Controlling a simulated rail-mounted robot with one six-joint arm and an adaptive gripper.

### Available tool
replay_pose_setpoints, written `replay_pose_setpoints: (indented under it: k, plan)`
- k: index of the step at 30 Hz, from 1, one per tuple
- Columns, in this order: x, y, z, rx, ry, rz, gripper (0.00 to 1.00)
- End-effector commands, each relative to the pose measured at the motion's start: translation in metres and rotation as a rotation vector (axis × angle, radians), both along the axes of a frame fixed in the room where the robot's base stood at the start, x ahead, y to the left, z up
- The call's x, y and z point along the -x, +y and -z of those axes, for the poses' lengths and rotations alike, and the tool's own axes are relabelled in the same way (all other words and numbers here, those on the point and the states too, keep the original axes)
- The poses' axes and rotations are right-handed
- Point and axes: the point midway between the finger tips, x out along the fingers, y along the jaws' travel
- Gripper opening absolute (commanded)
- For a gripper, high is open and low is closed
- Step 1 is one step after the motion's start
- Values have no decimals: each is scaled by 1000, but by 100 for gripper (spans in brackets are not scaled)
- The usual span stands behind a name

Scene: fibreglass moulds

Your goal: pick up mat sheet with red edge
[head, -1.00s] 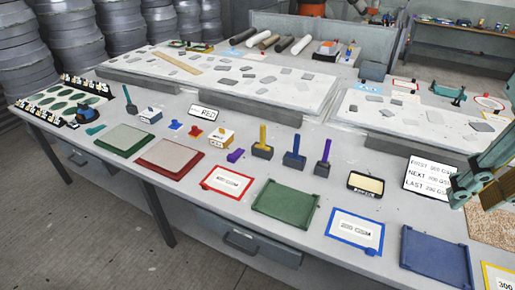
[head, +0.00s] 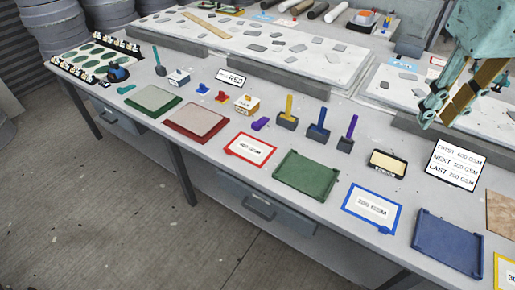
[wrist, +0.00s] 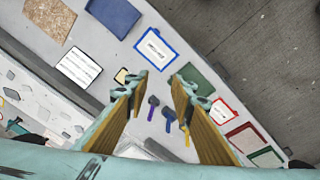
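A grey-beige mat sheet with a red edge (head: 195,121) lies flat on the bench, right of a similar sheet with a green edge (head: 153,100). My gripper (head: 441,110) hangs above the bench at the upper right, well away from the red-edged sheet. In the wrist view my gripper (wrist: 159,84) has its fingers apart with nothing between them.
A green tray (head: 305,176), a blue-framed card (head: 372,208) and a blue tray (head: 447,242) line the front edge. Upright-handled tools (head: 318,131) stand behind them. Raised slabs with grey pieces (head: 285,50) fill the back.

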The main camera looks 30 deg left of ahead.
Motion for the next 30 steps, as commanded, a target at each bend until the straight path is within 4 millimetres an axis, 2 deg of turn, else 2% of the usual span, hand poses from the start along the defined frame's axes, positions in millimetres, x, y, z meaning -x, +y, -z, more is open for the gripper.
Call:
replay_pose_setpoints:
  k: [15, 30]
  plan:
    - [-70, 70, 28, 33, 39, -169, 23]
    - [-121, 153, 70, 60, 74, -331, 23]
